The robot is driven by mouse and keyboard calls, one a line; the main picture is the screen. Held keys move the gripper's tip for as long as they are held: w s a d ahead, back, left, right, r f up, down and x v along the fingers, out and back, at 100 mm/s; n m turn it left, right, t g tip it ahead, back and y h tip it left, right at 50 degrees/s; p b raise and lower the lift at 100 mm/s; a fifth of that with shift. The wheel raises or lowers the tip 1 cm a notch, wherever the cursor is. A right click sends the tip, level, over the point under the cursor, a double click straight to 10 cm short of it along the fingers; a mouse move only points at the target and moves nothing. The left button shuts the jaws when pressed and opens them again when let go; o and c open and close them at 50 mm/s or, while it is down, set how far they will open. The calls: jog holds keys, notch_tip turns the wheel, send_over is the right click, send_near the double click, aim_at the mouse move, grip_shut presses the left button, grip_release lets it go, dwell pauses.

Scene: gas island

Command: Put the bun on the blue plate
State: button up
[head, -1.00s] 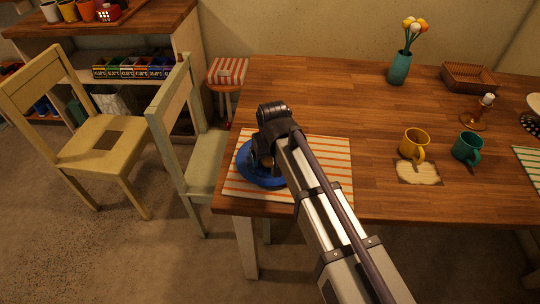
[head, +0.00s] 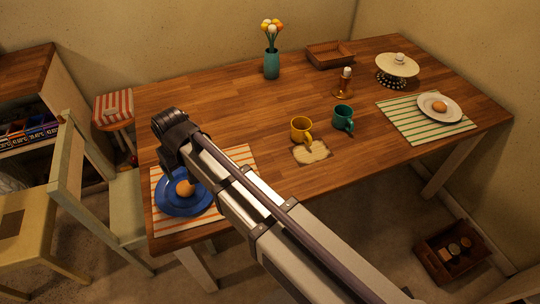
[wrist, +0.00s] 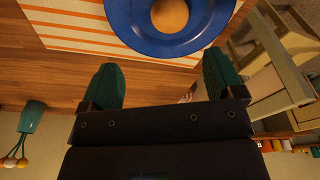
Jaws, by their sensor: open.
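A round golden-brown bun (head: 185,188) sits on the blue plate (head: 173,207) at the left end of the table. The blue plate also shows at the top of the wrist view (wrist: 137,42), with the bun (wrist: 170,15) inside its rim. My gripper (wrist: 163,74) is open, its two green fingers apart and nothing between them. It is clear of the bun and plate. Another bun-like round item (head: 439,107) lies on a white plate (head: 428,113) at the right.
An orange-striped mat (head: 162,225) lies under the blue plate, a green-striped one (head: 400,118) under the white plate. A yellow mug (head: 301,130), teal mug (head: 343,118), candle holder (head: 345,85) and teal vase (head: 271,66) stand on the table. Chairs are at the left.

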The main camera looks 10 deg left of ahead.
jog(key=w+d+m, duration=0.1)
jog(key=w+d, duration=0.2)
jog(key=d, duration=0.4)
jog(key=w+d+m, duration=0.2)
jog(key=d, duration=0.6)
jog(key=s+d+m, duration=0.2)
jog(key=d+m, duration=0.1)
jog(key=d, duration=1.3)
jog(key=s+d+m+g+h, duration=0.1)
jog(key=d+m, duration=0.3)
jog(key=d, duration=1.2)
jog(key=shift+s+r+p, duration=0.35)
jog(key=shift+p, duration=0.05)
